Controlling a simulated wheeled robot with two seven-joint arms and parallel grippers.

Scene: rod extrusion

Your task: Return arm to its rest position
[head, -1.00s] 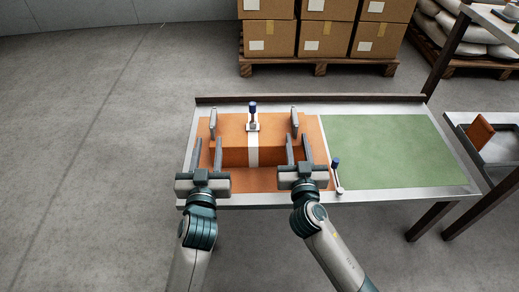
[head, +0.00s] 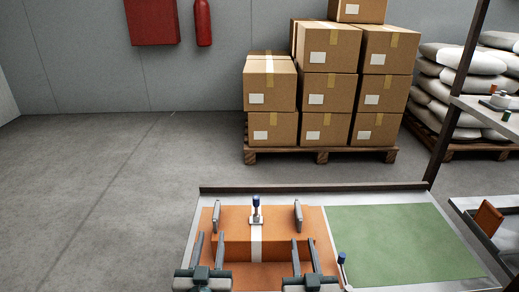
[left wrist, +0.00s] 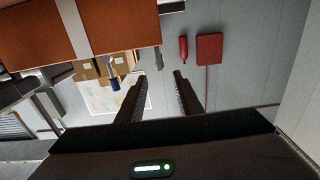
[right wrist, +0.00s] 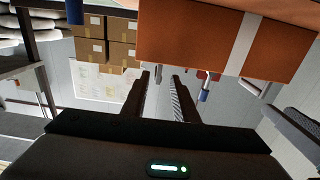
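My left gripper (head: 211,236) is open and empty at the left front of an orange block (head: 235,235) with a white band across its middle. My right gripper (head: 304,240) is open and empty near the block's right front. In the left wrist view, the fingers (left wrist: 157,75) stand apart with nothing between them. The right wrist view shows the fingers (right wrist: 161,75) apart too, with a narrower gap. The block shows at the top of both wrist views, clear of the fingers. Both forearms are out of the head view.
The block lies on an orange area of a metal-edged table (head: 320,188). Grey upright pieces (head: 216,217) and a blue-handled clamp (head: 256,212) stand at its back. A second blue-handled clamp (head: 342,265) is at right. The green area (head: 400,240) is clear. Boxes (head: 325,90) stand behind.

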